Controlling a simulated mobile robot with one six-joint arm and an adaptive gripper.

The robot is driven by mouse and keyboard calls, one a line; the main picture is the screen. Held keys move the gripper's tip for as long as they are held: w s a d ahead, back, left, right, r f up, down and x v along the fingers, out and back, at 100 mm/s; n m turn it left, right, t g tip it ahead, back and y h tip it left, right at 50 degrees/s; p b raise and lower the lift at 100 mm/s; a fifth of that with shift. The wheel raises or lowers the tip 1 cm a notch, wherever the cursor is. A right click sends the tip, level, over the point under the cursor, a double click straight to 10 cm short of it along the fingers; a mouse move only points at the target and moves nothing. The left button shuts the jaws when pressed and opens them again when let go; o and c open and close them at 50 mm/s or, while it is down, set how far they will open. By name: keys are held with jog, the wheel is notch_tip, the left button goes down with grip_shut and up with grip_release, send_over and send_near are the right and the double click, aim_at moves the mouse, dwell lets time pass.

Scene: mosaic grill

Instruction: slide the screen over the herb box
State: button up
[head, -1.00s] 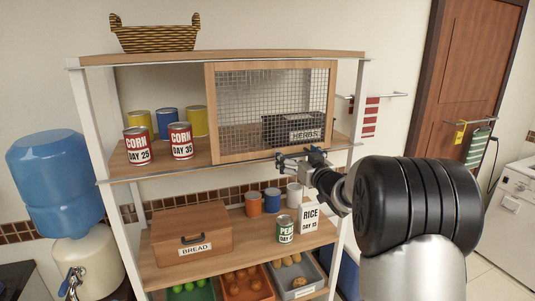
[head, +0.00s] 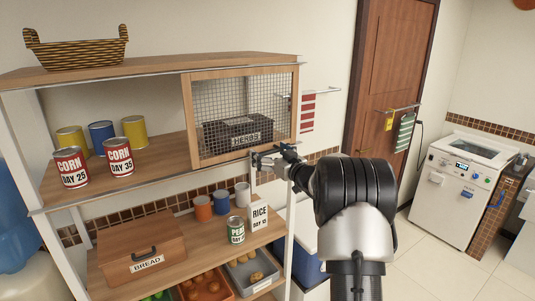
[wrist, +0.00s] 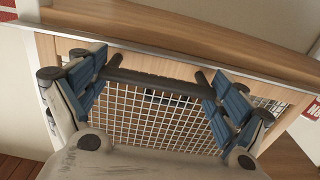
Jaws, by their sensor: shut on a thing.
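The screen (head: 189,118) is a wood-framed wire mesh panel at the right end of the upper shelf in the head view. The dark herb box (head: 240,126), labelled HERBS, stands behind the mesh, its visible width within the frame. My gripper (head: 268,160) is at the screen's lower edge, right of its middle. In the wrist view, the gripper's blue-padded fingers (wrist: 153,88) stand at both ends of a dark bar in front of the mesh (wrist: 150,125). It is shut on the screen, seemingly by this bar; the exact contact is hard to see.
Corn cans (head: 119,157) and coloured cans (head: 101,136) stand on the open left part of the upper shelf. Below are a bread box (head: 140,245), a peas can (head: 236,230), a rice box (head: 258,215) and cups. A towel rail (head: 318,93) is at the right.

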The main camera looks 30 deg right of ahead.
jog(key=o, duration=1.1)
jog(key=shift+d+r, duration=0.15)
jog(key=shift+r, duration=0.3)
jog(key=shift+o, duration=0.7)
jog(key=shift+w+d+f, duration=0.1)
jog(key=shift+w, duration=0.15)
jog(key=shift+s, duration=0.15)
jog(key=s, duration=1.2)
jog(key=shift+w+f, duration=0.1)
